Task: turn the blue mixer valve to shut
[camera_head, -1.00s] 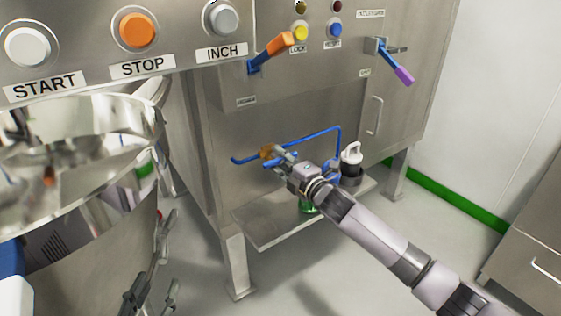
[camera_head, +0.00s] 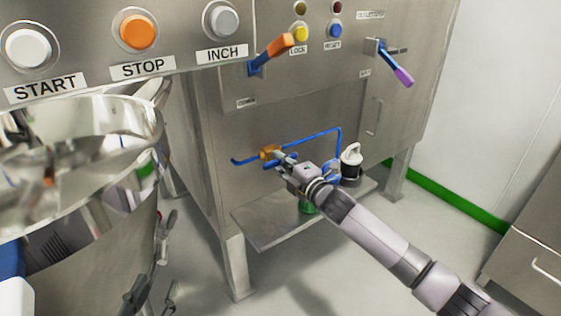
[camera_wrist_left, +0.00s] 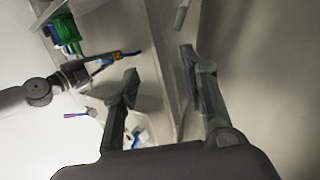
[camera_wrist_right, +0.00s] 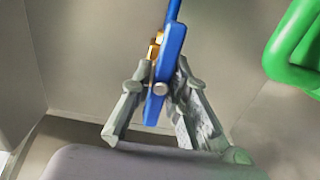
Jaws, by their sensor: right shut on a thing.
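The blue mixer valve has a flat blue lever (camera_wrist_right: 171,55) and a brass body (camera_head: 269,152). It sits on a thin blue pipe (camera_head: 310,133) on the front of the steel cabinet. My right gripper (camera_wrist_right: 162,88) is shut on the blue lever, with one finger on each side of it. In the head view the right gripper (camera_head: 286,163) covers part of the lever. In the right wrist view the lever runs nearly in line with the pipe. My left gripper (camera_wrist_left: 159,64) is open and empty, away from the valve.
An orange-tipped lever (camera_head: 280,45) and a purple-tipped lever (camera_head: 397,70) stick out above the valve. A white-topped container (camera_head: 351,160) stands on the shelf (camera_head: 262,226) beside the right gripper. A steel bowl (camera_head: 60,190) fills the left.

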